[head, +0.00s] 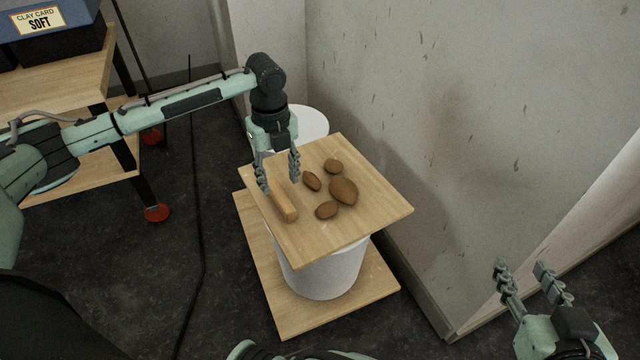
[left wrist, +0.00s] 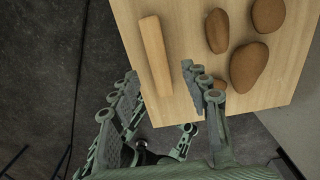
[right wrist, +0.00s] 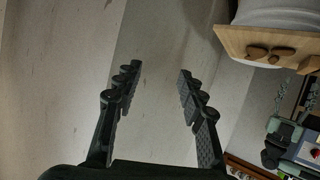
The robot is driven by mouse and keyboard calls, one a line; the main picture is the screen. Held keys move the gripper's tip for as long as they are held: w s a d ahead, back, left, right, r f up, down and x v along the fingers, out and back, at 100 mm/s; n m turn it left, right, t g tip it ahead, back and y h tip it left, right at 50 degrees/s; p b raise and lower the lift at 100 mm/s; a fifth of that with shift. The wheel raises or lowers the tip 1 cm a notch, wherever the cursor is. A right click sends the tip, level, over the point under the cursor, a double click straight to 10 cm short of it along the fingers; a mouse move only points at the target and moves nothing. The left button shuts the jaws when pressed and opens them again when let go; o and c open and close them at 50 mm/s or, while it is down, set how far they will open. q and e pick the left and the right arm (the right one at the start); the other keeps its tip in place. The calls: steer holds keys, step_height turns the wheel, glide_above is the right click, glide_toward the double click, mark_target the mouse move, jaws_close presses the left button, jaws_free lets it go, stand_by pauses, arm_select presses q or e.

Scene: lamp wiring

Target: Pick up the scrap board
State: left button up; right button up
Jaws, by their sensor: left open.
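A short, narrow light-wood bar (head: 286,208) lies on the left part of a square wooden board (head: 375,208); the bar also shows in the left wrist view (left wrist: 155,55). The square board rests on a white round container (head: 335,272). I cannot tell for certain which wooden piece is the scrap board. My left gripper (head: 279,184) is open and empty, pointing down above the bar's far end. In the left wrist view, its fingers (left wrist: 158,78) are on either side of the bar, apart from it. My right gripper (head: 522,265) is open and empty, off to the right.
Several brown rounded lumps (head: 343,190) lie right of the bar, close to my left fingers. A second wooden board (head: 290,322) is under the container. A wall (head: 460,130) stands behind and right. A wooden shelf unit (head: 70,75) stands left. A dark cable (head: 203,230) runs down.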

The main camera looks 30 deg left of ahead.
mark_target(281, 195)
arm_select(q)
step_height(281, 195, down, 5)
steer(key=shift+s+f+b, duration=0.15)
steer(key=shift+b, duration=0.45)
steer(key=shift+f, duration=0.3)
jaws_close()
arm_select(e)
steer(key=w+a+r+t+y, duration=0.1)
steer(key=a+r+t+y, duration=0.1)
steer(key=r, duration=0.4)
steer(key=shift+a+r+t, duration=0.35)
steer(key=shift+a+t, duration=0.35)
steer(key=shift+a, duration=0.25)
arm_select(q)
steer(key=shift+r, duration=0.1)
